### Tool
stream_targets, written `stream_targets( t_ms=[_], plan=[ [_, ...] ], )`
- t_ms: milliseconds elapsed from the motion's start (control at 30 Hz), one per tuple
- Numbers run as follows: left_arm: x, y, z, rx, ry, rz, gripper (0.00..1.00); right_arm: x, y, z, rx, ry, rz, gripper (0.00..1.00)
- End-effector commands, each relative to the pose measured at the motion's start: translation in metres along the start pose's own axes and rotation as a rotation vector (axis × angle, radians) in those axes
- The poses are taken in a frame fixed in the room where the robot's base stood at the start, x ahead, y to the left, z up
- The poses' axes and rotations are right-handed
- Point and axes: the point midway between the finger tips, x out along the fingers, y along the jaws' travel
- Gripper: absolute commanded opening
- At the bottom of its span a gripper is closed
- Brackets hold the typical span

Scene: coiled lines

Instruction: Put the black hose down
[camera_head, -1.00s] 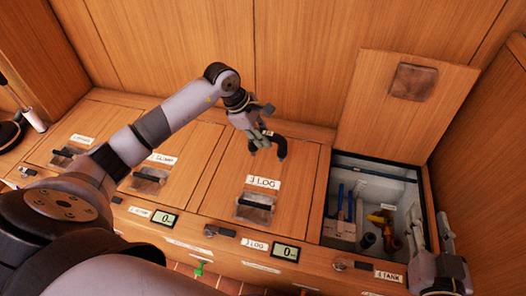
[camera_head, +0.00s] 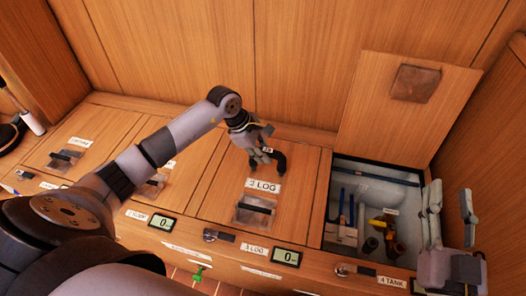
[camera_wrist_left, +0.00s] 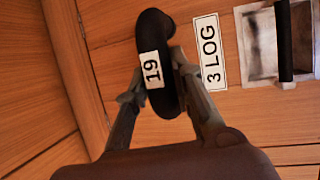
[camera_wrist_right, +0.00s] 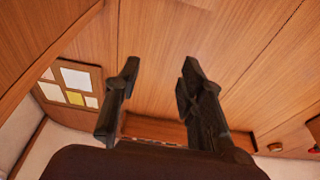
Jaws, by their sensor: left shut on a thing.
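The black hose is a short, thick, curved piece with a white "19" tag, seen in the left wrist view (camera_wrist_left: 160,45) and in the head view (camera_head: 281,160). My left gripper (camera_head: 260,162) is shut on it, above the closed "3 LOG" lid (camera_head: 225,195). In the left wrist view the fingers (camera_wrist_left: 158,85) sit on either side of the hose. I cannot tell whether the hose touches the lid. My right gripper (camera_head: 451,205) is open and empty at the right, beside the open tank compartment. Its spread fingers also show in the right wrist view (camera_wrist_right: 158,85).
The open "4 TANK" compartment (camera_head: 334,225) holds blue-handled items, a yellow-and-brown fitting (camera_head: 385,228) and dark cylinders. Its raised lid (camera_head: 390,120) leans on the back wall. Closed lids with recessed handles line the left. Two displays (camera_head: 287,257) read 0.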

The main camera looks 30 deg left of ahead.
Motion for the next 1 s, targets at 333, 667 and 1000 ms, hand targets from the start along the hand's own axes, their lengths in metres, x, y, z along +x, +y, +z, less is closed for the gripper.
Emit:
stream_targets(
  t_ms=[333,667,1000],
  plan=[
    [0.0,0.0,0.0,0.0,0.0,0.0,0.42,0.0,0.0,-0.001,0.0,0.007,0.0,0.37],
    [-0.001,0.0,0.0,0.0,0.0,0.0,0.42,0.0,0.0,-0.001,0.001,0.004,0.0,0.37],
    [-0.046,0.002,0.0,0.001,0.003,0.004,0.42,-0.01,0.006,0.045,-0.006,-0.269,0.014,0.37]
  ],
)
